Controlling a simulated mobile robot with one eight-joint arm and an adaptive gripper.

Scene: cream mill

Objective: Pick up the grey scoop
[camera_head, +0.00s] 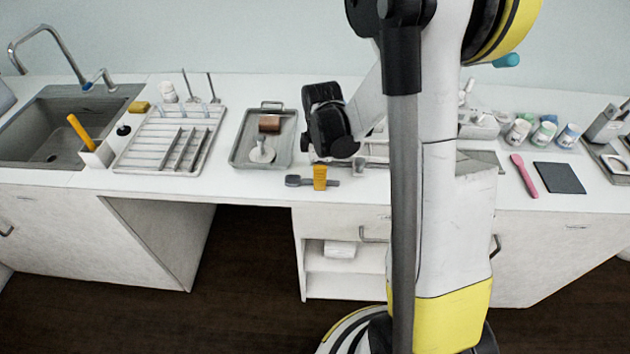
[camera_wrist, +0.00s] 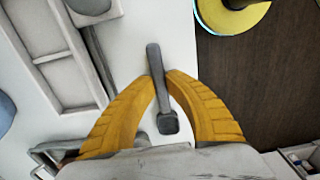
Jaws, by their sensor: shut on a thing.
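The grey scoop (camera_head: 293,181) is at the front edge of the white counter, with its bowl to the left in the head view. In the wrist view the scoop (camera_wrist: 167,123) shows its dark bowl near my palm and its handle running away between the fingers. My gripper (camera_head: 320,178) points down over it. Its yellow fingers, also in the wrist view (camera_wrist: 161,82), are shut on the handle from both sides. I cannot tell whether the scoop rests on the counter or is slightly above it.
A grey tray (camera_head: 237,160) with a brown cylinder (camera_head: 269,124) and a white round piece (camera_head: 262,152) lies to the left. A drying rack (camera_head: 124,165) and sink (camera_head: 15,160) are further left. A pink utensil (camera_head: 525,175) and dark slab (camera_head: 559,178) lie right.

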